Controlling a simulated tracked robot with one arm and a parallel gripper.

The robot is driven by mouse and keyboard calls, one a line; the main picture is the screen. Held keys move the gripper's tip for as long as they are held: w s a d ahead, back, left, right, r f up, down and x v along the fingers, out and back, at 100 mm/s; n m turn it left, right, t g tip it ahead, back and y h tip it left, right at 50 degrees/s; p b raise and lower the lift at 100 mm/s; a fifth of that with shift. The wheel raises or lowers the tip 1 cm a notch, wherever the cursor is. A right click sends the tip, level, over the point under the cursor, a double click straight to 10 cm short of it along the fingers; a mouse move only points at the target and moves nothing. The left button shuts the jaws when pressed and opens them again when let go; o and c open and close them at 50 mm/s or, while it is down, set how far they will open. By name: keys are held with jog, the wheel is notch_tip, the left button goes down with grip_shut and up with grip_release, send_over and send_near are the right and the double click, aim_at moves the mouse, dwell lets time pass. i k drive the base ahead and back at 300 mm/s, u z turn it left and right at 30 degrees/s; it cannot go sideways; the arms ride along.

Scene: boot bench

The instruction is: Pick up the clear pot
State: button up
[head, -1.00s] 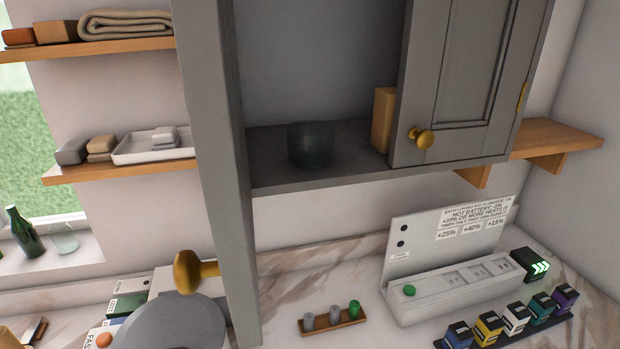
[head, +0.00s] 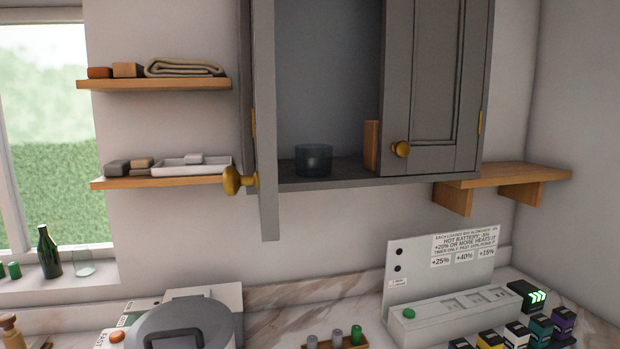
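The clear pot (head: 313,160) is a small, dark-tinted see-through vessel. It stands upright on the floor of the grey wall cabinet (head: 330,183), in the open left half. A tan block or box (head: 371,146) stands to its right, partly behind the closed right door (head: 433,90). The left door (head: 265,120) is swung open and seen nearly edge-on, with its brass knob (head: 233,180) facing left. My gripper is not visible in the head view.
Two wooden shelves (head: 160,84) hold blocks, a cloth and a white tray (head: 190,167). A wooden shelf (head: 515,178) juts out at right. Below, the marble counter holds a lidded grey pot (head: 180,328), a charger panel (head: 440,300) and several batteries. Air before the cabinet opening looks clear.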

aim_at(311, 160)
jog(key=k, duration=0.6)
jog(key=z, duration=0.55)
jog(key=i, duration=2.3)
jog(key=u, duration=0.5)
